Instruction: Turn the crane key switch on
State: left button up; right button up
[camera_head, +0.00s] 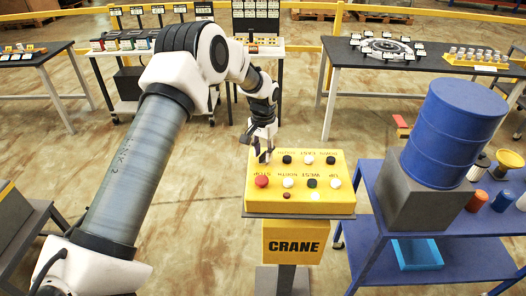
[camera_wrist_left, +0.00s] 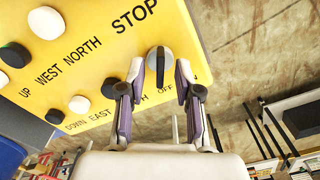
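The yellow crane control panel (camera_head: 297,205) stands on a pedestal marked CRANE in the head view. In the left wrist view the panel (camera_wrist_left: 95,30) fills the upper left. The key switch (camera_wrist_left: 160,64), a round grey and black knob, sits near the panel's edge, with OFF printed beside it. My left gripper (camera_wrist_left: 160,80) is open, with one fingertip on each side of the knob and visible gaps. In the head view my left gripper (camera_head: 264,155) is at the panel's far left corner and hides the knob. My right gripper is out of view.
A red stop button (camera_head: 261,181) and several black and white buttons are on the panel. A blue drum (camera_head: 455,132) stands on a grey block right of the panel, above a blue cart (camera_head: 440,262). Tables with parts line the back. Open floor lies behind the panel.

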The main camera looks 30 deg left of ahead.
aim_at(263, 154)
pick_arm(q)
notch_tip(263, 154, up, 12)
dwell(0.5)
dwell(0.3)
